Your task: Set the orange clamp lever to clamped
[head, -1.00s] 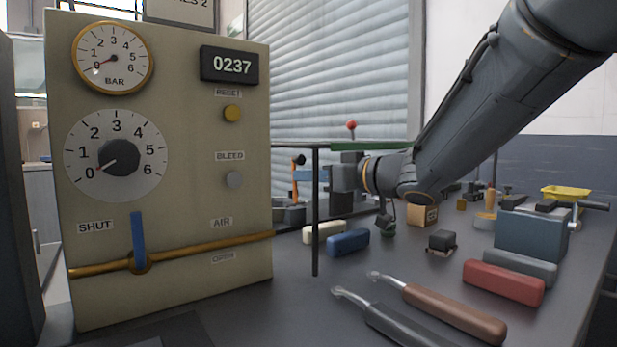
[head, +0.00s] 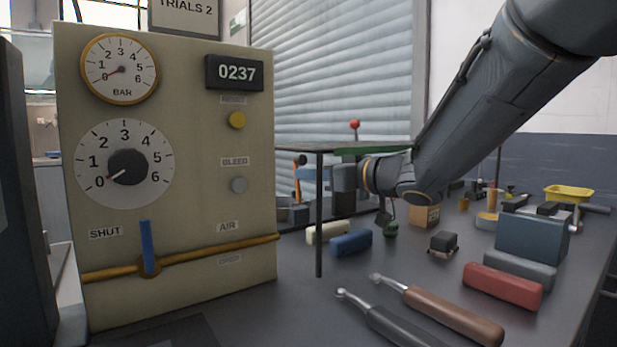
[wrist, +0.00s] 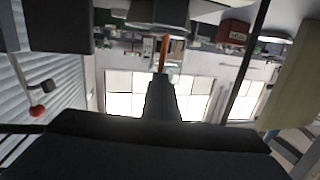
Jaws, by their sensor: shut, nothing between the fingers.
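The orange clamp lever (head: 296,168) is a small upright orange bar at the back of the bench, left of my gripper in the head view. In the wrist view the lever (wrist: 164,50) stands just past my fingertips. My gripper (head: 303,173) is level, pointing left, with its fingers at the lever. In the wrist view my gripper (wrist: 160,82) is shut with nothing between its fingers. I cannot tell whether the fingertips touch the lever.
A thin dark post (head: 319,220) holds a shelf (head: 350,147) close to my gripper. A red knob (head: 355,124) stands behind. A gauge panel (head: 200,140) fills the left. Blue (head: 351,243) and red (head: 502,285) blocks and two handled tools lie on the bench.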

